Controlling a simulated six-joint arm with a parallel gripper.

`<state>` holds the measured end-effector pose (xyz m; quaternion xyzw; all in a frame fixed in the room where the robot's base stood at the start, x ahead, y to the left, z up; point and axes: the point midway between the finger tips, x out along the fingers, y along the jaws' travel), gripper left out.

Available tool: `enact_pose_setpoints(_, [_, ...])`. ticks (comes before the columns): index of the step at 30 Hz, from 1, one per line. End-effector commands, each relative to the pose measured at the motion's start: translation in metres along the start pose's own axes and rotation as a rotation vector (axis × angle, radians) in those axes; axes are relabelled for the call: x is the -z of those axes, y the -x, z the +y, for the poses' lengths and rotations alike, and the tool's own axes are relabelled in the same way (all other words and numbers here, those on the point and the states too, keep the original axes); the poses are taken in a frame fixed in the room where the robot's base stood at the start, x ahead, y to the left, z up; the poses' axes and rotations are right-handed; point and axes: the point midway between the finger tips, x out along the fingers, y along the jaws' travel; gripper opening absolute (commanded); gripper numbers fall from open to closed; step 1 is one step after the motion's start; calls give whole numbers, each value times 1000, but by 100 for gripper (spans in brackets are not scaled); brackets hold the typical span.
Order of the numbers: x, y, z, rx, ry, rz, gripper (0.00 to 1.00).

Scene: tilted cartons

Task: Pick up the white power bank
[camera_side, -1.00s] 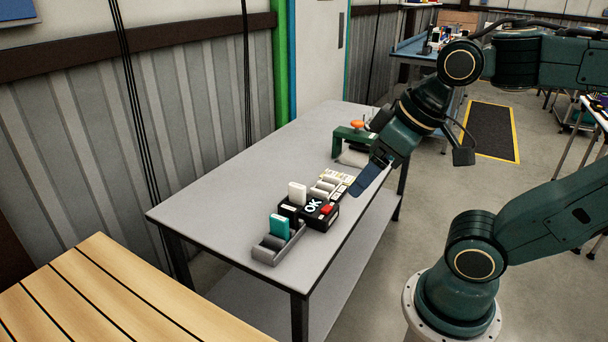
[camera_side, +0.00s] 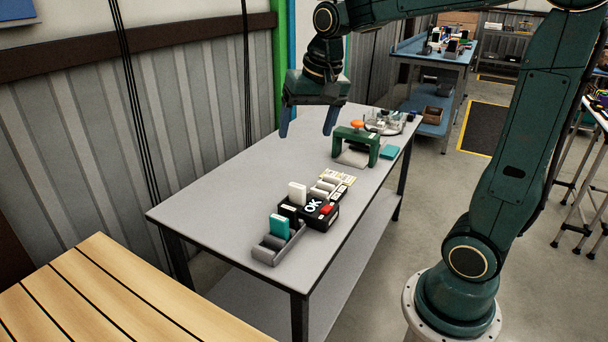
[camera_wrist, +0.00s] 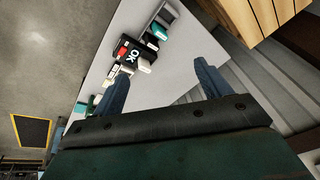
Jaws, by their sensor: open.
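A white upright block (camera_side: 297,193), which looks like the white power bank, stands at the back of a black OK box (camera_side: 320,215) on the grey table. It also shows in the wrist view (camera_wrist: 145,66). Its lower end is hidden. My gripper (camera_side: 306,133) is open and empty, pointing down above the far part of the table, higher than the block and apart from it. In the wrist view my two fingers (camera_wrist: 160,70) are spread wide, with the block visible between them and farther off.
A grey divided holder (camera_side: 265,256) with an upright teal block (camera_side: 279,226) stands nearby. Several pale pieces (camera_side: 326,186) lie behind the OK box. The table's left part (camera_side: 215,205) is clear.

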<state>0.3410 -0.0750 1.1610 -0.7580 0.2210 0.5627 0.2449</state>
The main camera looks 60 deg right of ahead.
Motion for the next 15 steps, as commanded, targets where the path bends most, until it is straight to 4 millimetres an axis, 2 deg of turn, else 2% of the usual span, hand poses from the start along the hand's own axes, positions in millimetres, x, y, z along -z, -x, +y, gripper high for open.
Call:
enact_pose_setpoints(3, [27, -17, 1, -24, -97, -26, 76])
enact_pose_setpoints(8, [59, -42, 5, -54, -225, -55, 76])
enact_pose_setpoints(15, [104, -86, 18, -100, -417, -95, 76])
